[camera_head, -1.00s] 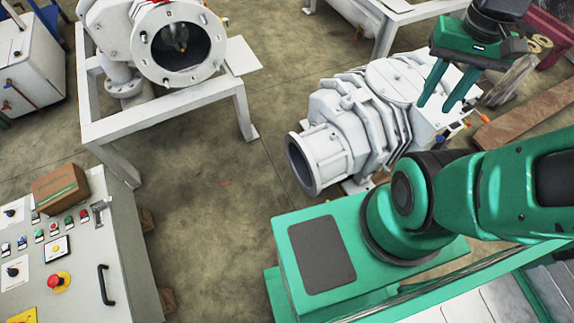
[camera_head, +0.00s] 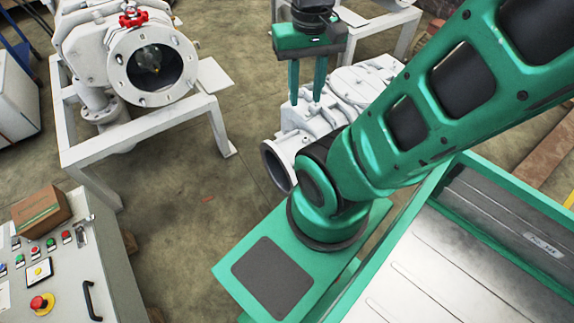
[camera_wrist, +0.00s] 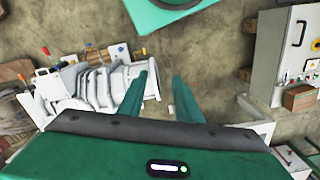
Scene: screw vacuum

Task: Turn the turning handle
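A red handwheel-like handle (camera_head: 133,17) sits on top of the white flanged machine (camera_head: 90,50) at the upper left of the head view. A small grey lever (camera_head: 82,233) stands on the control box; I cannot tell which of the two is the turning handle. My gripper (camera_head: 306,100) is open and empty, fingers pointing down, to the right of the red handle and well apart from it. The red handle does not show there.
A white finned pump (camera_head: 315,118) lies behind and below my gripper in the head view. The control box (camera_head: 105,270) at lower left carries buttons and a cardboard box (camera_head: 40,212). A white frame (camera_head: 150,130) supports the flanged machine. Open floor (camera_head: 190,190) lies between.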

